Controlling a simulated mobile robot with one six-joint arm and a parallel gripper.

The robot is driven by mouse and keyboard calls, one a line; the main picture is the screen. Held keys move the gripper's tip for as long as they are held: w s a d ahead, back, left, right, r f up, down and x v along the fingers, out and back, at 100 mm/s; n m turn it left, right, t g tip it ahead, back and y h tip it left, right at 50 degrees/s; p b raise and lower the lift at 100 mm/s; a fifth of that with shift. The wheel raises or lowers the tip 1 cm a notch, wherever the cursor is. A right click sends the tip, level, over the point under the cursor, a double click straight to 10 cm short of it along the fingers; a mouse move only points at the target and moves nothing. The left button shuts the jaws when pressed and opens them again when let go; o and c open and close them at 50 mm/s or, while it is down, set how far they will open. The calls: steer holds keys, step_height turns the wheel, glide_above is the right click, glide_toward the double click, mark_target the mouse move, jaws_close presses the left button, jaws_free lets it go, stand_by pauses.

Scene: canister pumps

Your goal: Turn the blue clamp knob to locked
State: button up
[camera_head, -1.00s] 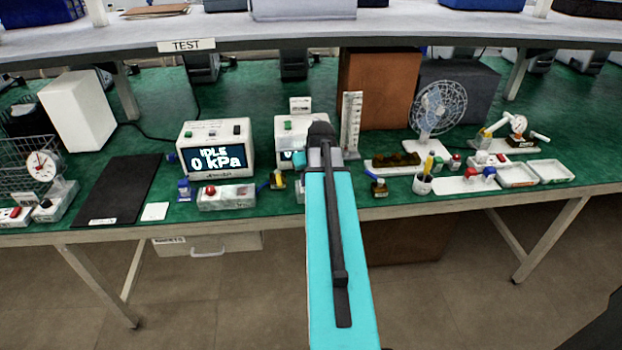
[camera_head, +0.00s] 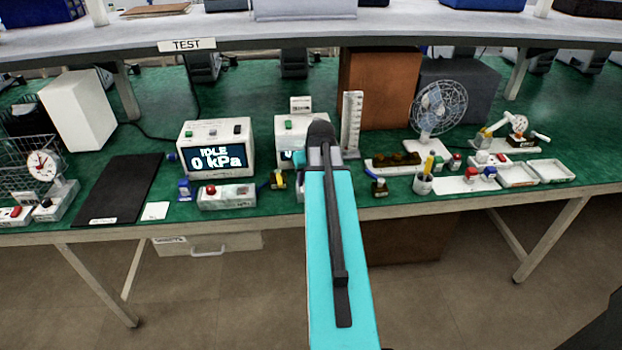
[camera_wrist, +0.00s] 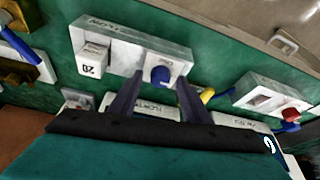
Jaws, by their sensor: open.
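In the wrist view the blue clamp knob (camera_wrist: 160,75) stands on a light grey base plate (camera_wrist: 122,42) with lettering beside the knob, too small to read surely. A white block (camera_wrist: 92,60) marked 20 sits on the same plate. My gripper (camera_wrist: 160,80) is open, with one dark finger on either side of the knob in the picture. I cannot tell whether either finger touches it. In the head view my cyan arm covers the knob and its plate, and the gripper's fingers are hidden there too.
A red-button box (camera_head: 227,196) and a pressure display reading IDLE 0 kPa (camera_head: 216,150) stand left of my arm. The shelf (camera_head: 250,30) runs above the bench.

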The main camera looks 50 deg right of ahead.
steer(key=b+v, duration=0.1)
steer(key=v, duration=1.2)
steer(key=shift+r+b, duration=0.2)
steer(key=shift+b, duration=0.1)
steer(key=shift+s+a, duration=0.1)
stand_by(0.5)
